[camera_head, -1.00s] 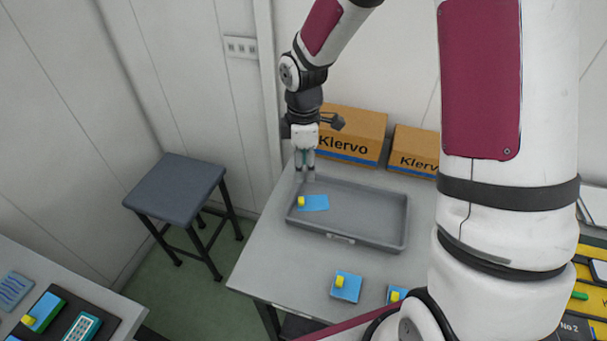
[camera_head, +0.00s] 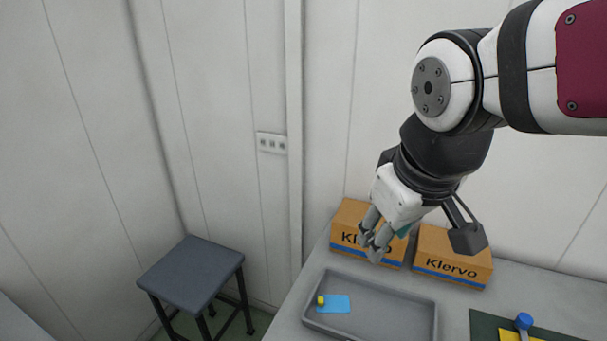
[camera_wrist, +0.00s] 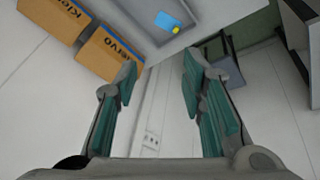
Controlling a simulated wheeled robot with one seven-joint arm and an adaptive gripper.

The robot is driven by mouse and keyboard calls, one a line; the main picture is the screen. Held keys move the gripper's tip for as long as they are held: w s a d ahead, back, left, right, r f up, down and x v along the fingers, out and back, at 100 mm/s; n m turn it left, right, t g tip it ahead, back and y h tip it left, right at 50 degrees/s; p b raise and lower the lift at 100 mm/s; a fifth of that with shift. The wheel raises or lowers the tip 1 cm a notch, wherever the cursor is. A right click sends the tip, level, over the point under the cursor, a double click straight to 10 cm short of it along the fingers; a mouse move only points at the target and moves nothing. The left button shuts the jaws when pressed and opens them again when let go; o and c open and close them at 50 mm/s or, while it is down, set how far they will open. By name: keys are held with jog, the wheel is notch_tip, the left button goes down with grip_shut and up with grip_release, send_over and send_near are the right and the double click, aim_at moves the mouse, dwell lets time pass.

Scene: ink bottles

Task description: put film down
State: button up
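A light blue film (camera_head: 337,304) with a yellow block (camera_head: 321,300) at its left edge lies flat in the left part of the grey tray (camera_head: 390,312). The film (camera_wrist: 164,20) and block (camera_wrist: 176,30) also show at the top of the wrist view. My gripper (camera_head: 372,248) is above and behind the tray, clear of the film. In the wrist view its green-padded fingers (camera_wrist: 158,80) stand apart with nothing between them.
Two Klervo cardboard boxes (camera_head: 350,219) (camera_head: 452,256) stand behind the tray, close to my gripper. A dark green mat (camera_head: 485,325) with a blue-capped item (camera_head: 524,321) lies at right. A dark stool (camera_head: 192,273) stands left of the table.

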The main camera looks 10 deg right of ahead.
jog(key=s+m, duration=0.1)
jog(key=s+r+m, duration=0.1)
jog(key=s, duration=0.1)
jog(key=s+t, duration=0.1)
jog(key=s, duration=0.1)
jog(key=shift+s+a+r+m+y, duration=0.15)
jog(key=shift+r+m+y, duration=0.1)
jog(key=shift+m+y, duration=0.15)
jog(key=shift+c, duration=0.4)
